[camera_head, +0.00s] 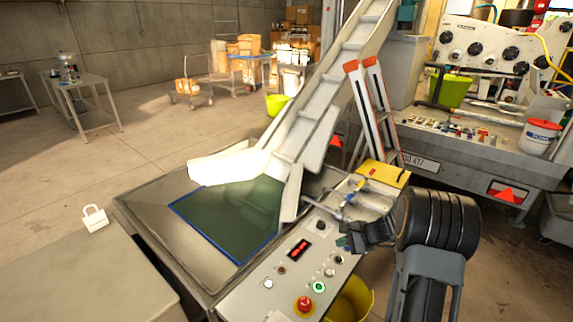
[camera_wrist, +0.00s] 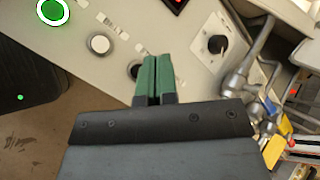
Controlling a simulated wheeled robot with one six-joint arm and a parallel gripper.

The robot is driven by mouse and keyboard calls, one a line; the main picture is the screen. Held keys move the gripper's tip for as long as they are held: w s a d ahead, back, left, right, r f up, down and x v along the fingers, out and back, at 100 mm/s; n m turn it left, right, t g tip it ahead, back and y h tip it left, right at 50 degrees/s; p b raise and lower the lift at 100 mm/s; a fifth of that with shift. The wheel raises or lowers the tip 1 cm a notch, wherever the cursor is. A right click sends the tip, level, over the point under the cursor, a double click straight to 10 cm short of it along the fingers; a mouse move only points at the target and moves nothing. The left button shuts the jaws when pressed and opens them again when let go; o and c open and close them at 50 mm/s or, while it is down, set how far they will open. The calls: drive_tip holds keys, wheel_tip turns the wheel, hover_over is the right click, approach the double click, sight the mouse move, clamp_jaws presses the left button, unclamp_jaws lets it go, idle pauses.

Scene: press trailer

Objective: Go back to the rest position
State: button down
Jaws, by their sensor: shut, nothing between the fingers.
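My gripper (camera_head: 343,241) is at the right end of the control panel (camera_head: 255,300) in the head view, with my dark arm behind it. In the wrist view the two green fingers (camera_wrist: 157,78) are side by side and shut, with nothing between them. They are over the panel, beside a dark button (camera_wrist: 134,70) that they partly hide. I cannot tell whether they touch the panel. A white button (camera_wrist: 99,44), a green-lit button (camera_wrist: 52,10) and a black knob (camera_wrist: 216,44) are around them.
A red emergency stop (camera_head: 305,304) and a green-lit button (camera_head: 319,287) are on the panel. Behind it are a hopper with a green mat (camera_head: 225,220) and a sloping conveyor (camera_head: 325,100). Metal fittings (camera_wrist: 250,75) are close right of my fingers. Open floor lies at the left.

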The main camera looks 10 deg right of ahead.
drive_tip(key=s+f, duration=0.1)
drive_tip(key=s+n+g, duration=0.1)
drive_tip(key=shift+s+a+f+g, duration=0.2)
drive_tip(key=shift+s+f+g, duration=0.1)
drive_tip(key=shift+s+f, duration=0.1)
drive_tip(key=s+n, duration=0.1)
drive_tip(key=s+g, duration=0.1)
drive_tip(key=shift+s+a+r+n+h, duration=0.2)
drive_tip(key=shift+s+a+n+h, duration=0.1)
drive_tip(key=shift+s+a+n, duration=0.1)
drive_tip(key=s+a+r+n+h, duration=0.3)
drive_tip(key=s+a+r+n, duration=0.2)
drive_tip(key=s+r, duration=0.3)
drive_tip(key=s+a+r+n+t+h, duration=0.1)
drive_tip(key=s+a+r+n+h, duration=0.2)
drive_tip(key=s+r+n, duration=0.5)
drive_tip(key=shift+a+r+n+h, duration=0.3)
drive_tip(key=shift+a+r+h, duration=0.1)
drive_tip(key=shift+a, duration=0.5)
drive_tip(key=c, duration=1.8)
unclamp_jaws()
drive_tip(key=shift+c, duration=0.2)
